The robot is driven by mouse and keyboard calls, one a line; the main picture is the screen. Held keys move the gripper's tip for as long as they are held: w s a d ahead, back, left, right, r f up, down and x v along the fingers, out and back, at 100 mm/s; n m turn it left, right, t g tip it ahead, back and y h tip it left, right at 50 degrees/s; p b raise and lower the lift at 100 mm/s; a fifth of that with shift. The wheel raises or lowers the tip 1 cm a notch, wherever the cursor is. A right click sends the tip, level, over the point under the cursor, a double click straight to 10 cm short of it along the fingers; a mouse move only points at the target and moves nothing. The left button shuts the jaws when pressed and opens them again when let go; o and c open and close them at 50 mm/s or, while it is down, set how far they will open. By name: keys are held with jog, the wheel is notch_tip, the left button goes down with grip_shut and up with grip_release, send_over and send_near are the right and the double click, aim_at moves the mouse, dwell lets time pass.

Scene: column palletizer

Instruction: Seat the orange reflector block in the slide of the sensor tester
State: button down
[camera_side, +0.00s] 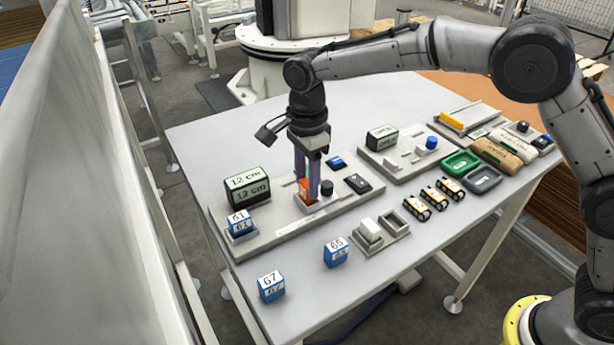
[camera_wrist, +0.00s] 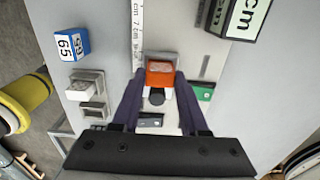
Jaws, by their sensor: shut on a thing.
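The orange reflector block (camera_side: 304,192) is between the fingers of my gripper (camera_side: 307,190), which is shut on it. In the wrist view the block (camera_wrist: 160,72) shows between the two purple fingertips (camera_wrist: 161,78). The sensor tester (camera_side: 270,238) is a long grey board with a display reading "12 cm" (camera_side: 247,187). The block is at the light slide carriage (camera_side: 312,207) beside a black knob (camera_side: 327,187). The fingers hide part of the block's lower edge, so I cannot tell whether it is fully down in the slide.
A blue numbered block (camera_side: 240,223) sits at the board's left end. Two more blue blocks, 67 (camera_side: 271,287) and 65 (camera_side: 336,252), stand on the table in front. A small tray with a white block (camera_side: 370,230) is to the right. Several black-yellow pieces (camera_side: 434,198) lie farther right.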

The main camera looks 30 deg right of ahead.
jog(key=shift+f, duration=0.2)
grip_release()
dwell(0.4)
dwell(0.4)
jog(key=shift+r, duration=3.5)
